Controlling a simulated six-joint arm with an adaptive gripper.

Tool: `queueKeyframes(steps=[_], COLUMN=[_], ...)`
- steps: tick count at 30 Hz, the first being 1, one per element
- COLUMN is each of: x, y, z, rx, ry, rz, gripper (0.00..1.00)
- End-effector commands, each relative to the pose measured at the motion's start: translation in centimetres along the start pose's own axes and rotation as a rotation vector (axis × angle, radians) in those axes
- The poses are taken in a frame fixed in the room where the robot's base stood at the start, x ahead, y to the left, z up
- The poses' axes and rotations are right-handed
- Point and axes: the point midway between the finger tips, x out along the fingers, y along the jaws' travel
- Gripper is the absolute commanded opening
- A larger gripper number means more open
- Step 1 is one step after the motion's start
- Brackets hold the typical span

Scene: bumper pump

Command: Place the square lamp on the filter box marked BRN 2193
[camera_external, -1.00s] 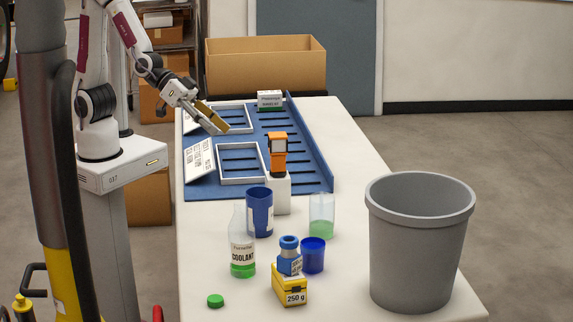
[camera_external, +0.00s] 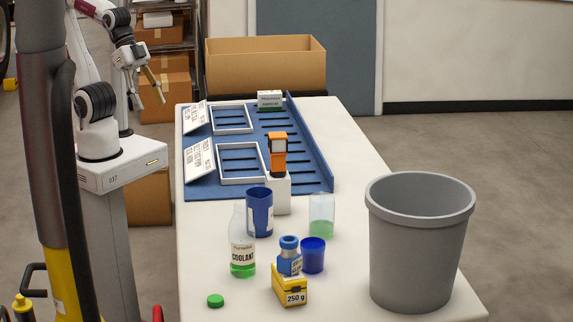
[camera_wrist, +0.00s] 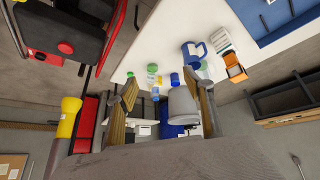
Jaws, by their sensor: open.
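An orange lamp (camera_external: 278,150) with a pale square face stands upright on a white block (camera_external: 278,192) mid-table; it also shows in the wrist view (camera_wrist: 235,68). A small white box with a green lower band (camera_external: 270,100) stands at the back of the blue board. Its print is too small to read, so I cannot confirm BRN 2193 on any box. My gripper (camera_external: 150,98) is open and empty, left of the table and away from the lamp. Its two fingers are apart in the wrist view (camera_wrist: 163,88).
The blue board (camera_external: 312,157) carries two white frames (camera_external: 243,181) and tilted label cards. A coolant bottle (camera_external: 242,250), blue mug (camera_external: 259,212), glass, blue cup and yellow 250 g weight (camera_external: 290,287) stand in front. A grey bin (camera_external: 415,245) stands right; a cardboard box (camera_external: 265,70) is behind.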

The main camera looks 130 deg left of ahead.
Motion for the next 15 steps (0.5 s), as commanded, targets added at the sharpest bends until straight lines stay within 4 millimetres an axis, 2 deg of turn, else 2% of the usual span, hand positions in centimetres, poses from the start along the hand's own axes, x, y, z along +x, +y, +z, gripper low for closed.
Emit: queueKeyframes(steps=[1,6,15], x=[-0.8,-2.4,-3.0], y=[-0.2,-0.7,-0.9], z=[0.8,3.2,4.1], rx=[0.014,0.043,0.052], ry=[-0.013,-0.061,-0.081], rz=[-0.007,-0.027,-0.036], gripper=[0.52,0.52,0.52])
